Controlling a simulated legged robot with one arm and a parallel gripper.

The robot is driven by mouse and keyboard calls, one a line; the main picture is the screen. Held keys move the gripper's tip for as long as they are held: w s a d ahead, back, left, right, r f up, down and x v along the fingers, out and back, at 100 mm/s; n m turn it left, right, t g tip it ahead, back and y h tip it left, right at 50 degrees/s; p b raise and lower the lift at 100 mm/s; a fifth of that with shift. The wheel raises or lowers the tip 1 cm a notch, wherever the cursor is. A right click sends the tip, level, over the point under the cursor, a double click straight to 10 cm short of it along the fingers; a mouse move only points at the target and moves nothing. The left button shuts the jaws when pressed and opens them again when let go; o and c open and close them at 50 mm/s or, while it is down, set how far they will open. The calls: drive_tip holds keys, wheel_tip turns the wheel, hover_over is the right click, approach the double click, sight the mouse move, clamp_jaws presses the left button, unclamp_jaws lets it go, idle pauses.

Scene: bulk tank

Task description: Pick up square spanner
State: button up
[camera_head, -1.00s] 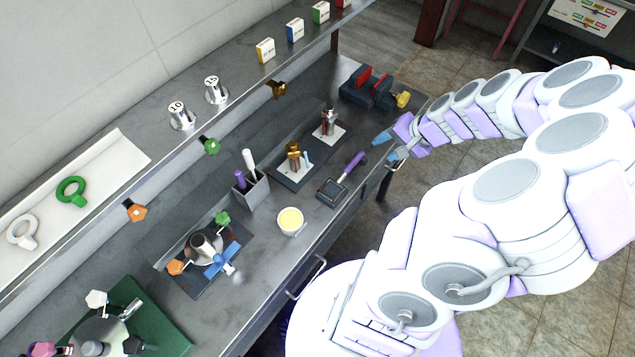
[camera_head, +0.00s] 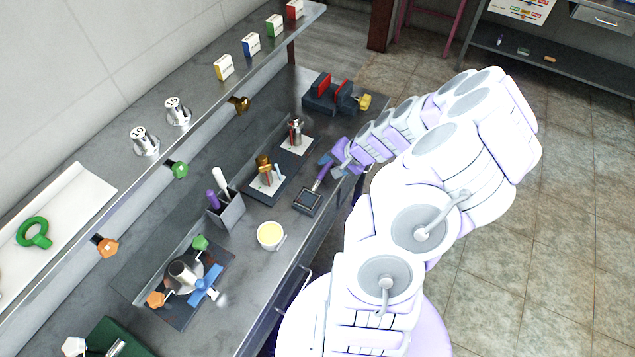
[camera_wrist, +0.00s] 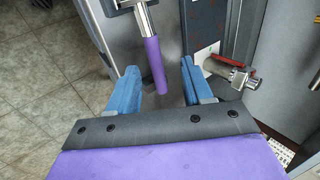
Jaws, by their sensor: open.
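The square spanner has a dark square head (camera_head: 308,201) and a purple handle (camera_head: 322,178). It lies near the counter's front edge, its handle pointing back toward my gripper (camera_head: 334,165). In the wrist view my gripper (camera_wrist: 158,70) has its two blue fingers spread apart. The purple handle (camera_wrist: 152,62) shows in the gap between them, with visible space on both sides. Its metal shaft runs to the top edge, where the head is mostly cut off. I cannot tell the height of the fingers over the handle.
Left of the spanner, a dark tray (camera_head: 288,180) holds metal fittings on white plates. A cup of yellow contents (camera_head: 270,236) and a grey holder (camera_head: 228,212) with handled tools stand nearby. A dark vise-like block (camera_head: 330,95) sits behind. Open floor lies right of the counter.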

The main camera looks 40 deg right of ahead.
sight(324, 174)
drive_tip(key=shift+w+a+f, duration=0.1)
drive_tip(key=shift+a+f, duration=0.2)
drive_tip(key=shift+f, duration=0.1)
drive_tip(key=f, duration=0.1)
drive_tip(key=w+f, duration=0.1)
drive_tip(key=f, duration=0.1)
drive_tip(key=f+b, duration=0.1)
drive_tip(key=shift+w+d+f, duration=0.15)
drive_tip(key=shift+w+d, duration=0.05)
drive_tip(key=shift+w, duration=0.2)
drive_tip(key=shift+a, duration=0.35)
drive_tip(key=shift+c, duration=0.2)
drive_tip(key=shift+a+r, duration=0.2)
drive_tip(key=shift+a, duration=0.05)
drive_tip(key=shift+c, duration=1.4)
drive_tip(key=shift+d+f, duration=0.1)
drive_tip(key=shift+d, duration=0.25)
clamp_jaws()
